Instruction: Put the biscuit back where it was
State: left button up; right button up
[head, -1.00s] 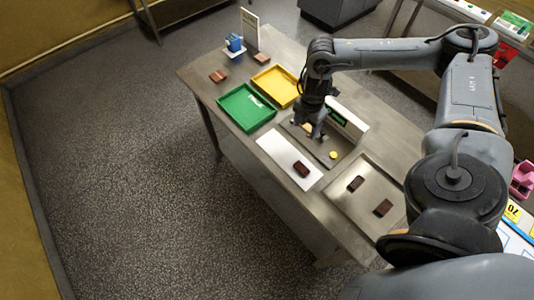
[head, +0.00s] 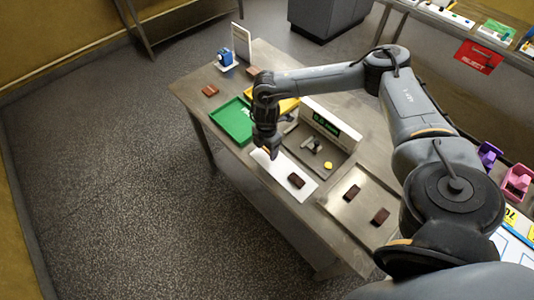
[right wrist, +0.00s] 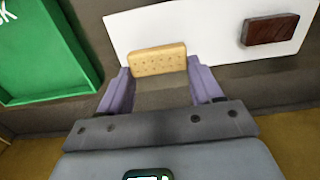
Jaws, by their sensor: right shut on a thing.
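My right gripper (head: 270,152) is shut on a pale tan biscuit (right wrist: 158,60), which shows between its two purple fingers in the right wrist view. In the head view the gripper is over the far left end of the white sheet (head: 280,171), and the biscuit is too small there to make out well. A dark brown biscuit (head: 296,180) lies on the sheet's near part; it also shows in the right wrist view (right wrist: 270,29). I cannot tell whether the held biscuit touches the sheet. My left gripper is not in view.
A grey gauge (head: 334,157) with a lit display and a yellow disc stands right of the sheet. A metal tray (head: 340,211) holds two dark biscuits. A green tray (head: 232,124) and a partly hidden yellow tray (head: 288,105) lie beyond. Brown pieces (head: 210,90) lie far left.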

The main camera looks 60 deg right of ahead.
aim_at(267, 151)
notch_tip(267, 151, down, 4)
jog(key=shift+r, duration=0.25)
jog(key=shift+f, duration=0.1)
jog(key=o, duration=0.8)
